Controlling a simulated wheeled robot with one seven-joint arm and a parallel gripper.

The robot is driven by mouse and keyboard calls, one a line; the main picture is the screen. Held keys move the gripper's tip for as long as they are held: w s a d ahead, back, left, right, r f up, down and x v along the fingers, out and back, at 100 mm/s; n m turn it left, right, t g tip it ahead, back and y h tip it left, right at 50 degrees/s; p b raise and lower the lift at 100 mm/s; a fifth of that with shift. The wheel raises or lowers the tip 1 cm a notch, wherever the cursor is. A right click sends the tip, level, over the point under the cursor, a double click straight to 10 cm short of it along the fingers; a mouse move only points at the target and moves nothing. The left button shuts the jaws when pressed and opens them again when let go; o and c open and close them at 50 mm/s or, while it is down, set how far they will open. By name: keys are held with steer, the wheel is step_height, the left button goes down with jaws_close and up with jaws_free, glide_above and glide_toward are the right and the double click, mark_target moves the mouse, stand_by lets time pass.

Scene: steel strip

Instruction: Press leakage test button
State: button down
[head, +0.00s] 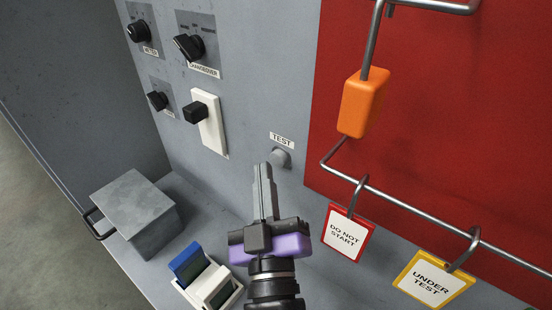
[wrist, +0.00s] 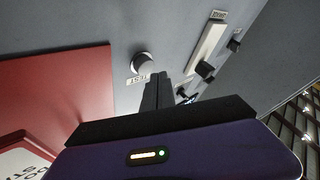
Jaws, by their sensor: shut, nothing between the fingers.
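The grey round button (head: 281,158) sits on the grey panel just below a label reading TEST (head: 282,140). The button also shows in the wrist view (wrist: 146,62), just left of and beyond the fingertips. My gripper (head: 263,166) is shut and empty, its fingers pointing up at the panel. In the head view its tips are just left of the button and slightly below it. In the wrist view the gripper (wrist: 160,80) appears close to the button; whether it touches cannot be told.
Black knobs (head: 188,45) and a white switch plate (head: 209,122) are up and left. A red board (head: 430,120) with a rail, an orange padlock-like block (head: 362,103) and hanging tags (head: 348,232) is at right. A metal box (head: 137,212) and a blue-and-white device (head: 207,283) stand on the ledge.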

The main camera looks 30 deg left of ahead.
steer(key=shift+w, duration=0.1)
steer(key=shift+w, duration=0.3)
steer(key=shift+w+d+p, duration=0.1)
steer(key=shift+w+p, duration=0.45)
steer(key=shift+w, duration=0.1)
stand_by(0.9)
steer(key=shift+s+b, duration=0.85)
steer(key=shift+s, duration=0.2)
